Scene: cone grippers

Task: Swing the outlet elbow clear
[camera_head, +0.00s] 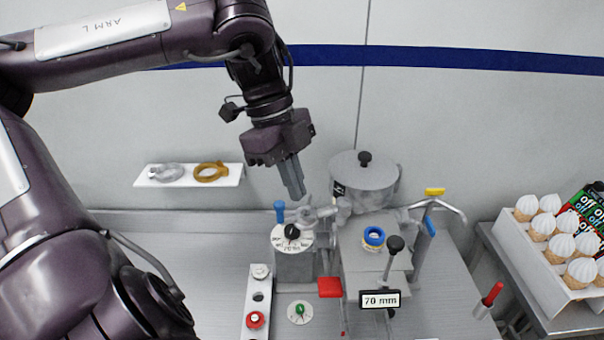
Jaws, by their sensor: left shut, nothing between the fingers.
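My left gripper (297,194) hangs from the upper left with its fingers together and nothing visible between them. Its tips are just above and to the left of a grey metal pipe fitting (325,214) beside the pot; I see a gap between them in the picture, but depth is hard to judge. A bent metal pipe (445,203) with a yellow tab (434,191) and a blue tab (430,226) stands right of the pot. I cannot tell for sure which of these is the outlet elbow. My right gripper is not in view.
A lidded metal pot (365,185) stands behind a dial box (293,262) with a blue-topped lever (279,212). A black-knobbed lever (395,244) rises by the "70 mm" sign (379,299). Right is a tray (541,265) of filled cones. The left counter (200,265) is bare.

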